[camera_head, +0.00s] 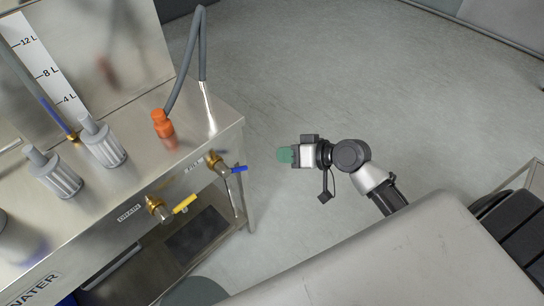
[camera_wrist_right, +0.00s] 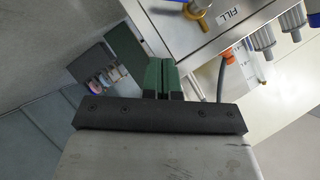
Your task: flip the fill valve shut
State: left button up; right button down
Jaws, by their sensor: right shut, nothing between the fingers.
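The fill valve (camera_head: 214,160) is a brass valve on the front of the steel water tank, beside a label. Its blue lever (camera_head: 240,168) sticks out to the right, away from the panel. In the right wrist view the brass valve (camera_wrist_right: 198,12) is at the top, next to the FILL label, with its blue lever cut off by the edge. My right gripper (camera_head: 284,155) has green fingertips and is shut and empty. It is to the right of the blue lever, apart from it. Its fingers (camera_wrist_right: 162,75) lie together in the right wrist view. My left gripper is not in view.
The drain valve (camera_head: 156,207) with a yellow lever (camera_head: 185,203) is lower left on the same panel. An orange fitting (camera_head: 162,122), a grey hose (camera_head: 186,65) and grey ribbed caps (camera_head: 103,143) stand on the tank top. The floor (camera_head: 320,70) beyond is clear.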

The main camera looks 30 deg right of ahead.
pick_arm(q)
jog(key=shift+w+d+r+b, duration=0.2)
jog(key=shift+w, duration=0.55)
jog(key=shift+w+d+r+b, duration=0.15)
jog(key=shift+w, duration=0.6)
pick_arm(e)
jog(key=w+a+f, duration=0.5)
jog(key=a+f, duration=0.2)
jog(key=shift+w+a, duration=0.35)
jog(key=shift+a, duration=0.05)
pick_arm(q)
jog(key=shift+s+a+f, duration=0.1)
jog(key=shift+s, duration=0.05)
